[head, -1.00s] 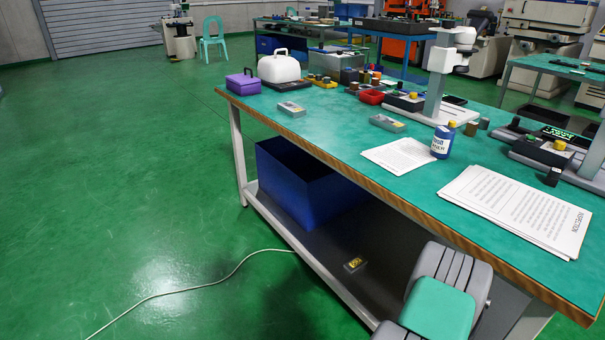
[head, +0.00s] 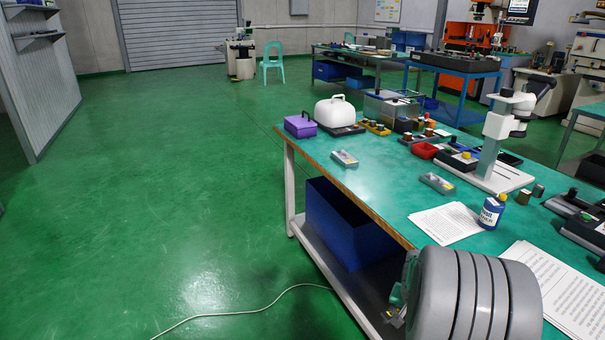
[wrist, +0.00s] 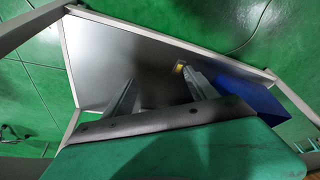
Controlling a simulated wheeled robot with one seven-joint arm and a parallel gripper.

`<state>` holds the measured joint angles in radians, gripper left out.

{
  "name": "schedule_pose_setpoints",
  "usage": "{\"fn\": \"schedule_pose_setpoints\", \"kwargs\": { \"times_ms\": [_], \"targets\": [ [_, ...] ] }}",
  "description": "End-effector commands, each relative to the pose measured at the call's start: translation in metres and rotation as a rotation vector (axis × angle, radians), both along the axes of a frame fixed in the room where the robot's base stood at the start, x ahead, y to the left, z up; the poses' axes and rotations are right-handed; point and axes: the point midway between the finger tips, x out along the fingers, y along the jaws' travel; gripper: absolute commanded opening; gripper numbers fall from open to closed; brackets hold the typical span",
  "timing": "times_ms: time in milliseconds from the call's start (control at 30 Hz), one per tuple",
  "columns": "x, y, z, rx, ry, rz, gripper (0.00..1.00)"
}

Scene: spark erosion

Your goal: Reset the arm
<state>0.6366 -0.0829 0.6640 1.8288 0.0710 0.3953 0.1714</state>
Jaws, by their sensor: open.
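My gripper (wrist: 160,90) shows in the wrist view with its two grey fingers well apart and nothing between them. Beyond the fingers is the grey lower shelf (wrist: 110,50) of the bench. In the head view my ribbed grey arm is at the bottom, right of centre, in front of the bench's near side. A little of the green and metal end of the arm shows at its left; the fingertips are not clear there.
The green-topped bench (head: 385,200) carries a microscope stand (head: 495,150), a blue-labelled bottle (head: 492,212), papers (head: 445,222) and a purple case (head: 300,125). A blue bin (head: 345,225) stands on its lower shelf. A cable (head: 240,310) crosses the otherwise open floor at left.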

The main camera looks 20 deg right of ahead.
Motion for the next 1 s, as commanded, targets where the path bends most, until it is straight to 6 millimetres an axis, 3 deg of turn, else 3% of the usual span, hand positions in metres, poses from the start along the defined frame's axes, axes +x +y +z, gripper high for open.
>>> {"fn": "schedule_pose_setpoints", "kwargs": {
  "times_ms": [33,133,267,400,500,633,1000],
  "targets": [
    [0.010,0.023,0.047,0.000,-0.003,0.061,0.67],
    [0.018,0.071,0.107,0.007,0.003,0.185,0.67],
    [0.015,0.137,0.184,0.014,0.013,0.357,0.67],
    [-0.008,0.209,0.263,0.018,0.026,0.559,0.67],
    [-0.033,0.251,0.308,0.019,0.039,0.696,0.67],
    [-0.060,0.284,0.337,0.020,0.051,0.820,0.67],
    [-0.062,0.286,0.338,0.020,0.052,0.826,0.67]
  ]
}}
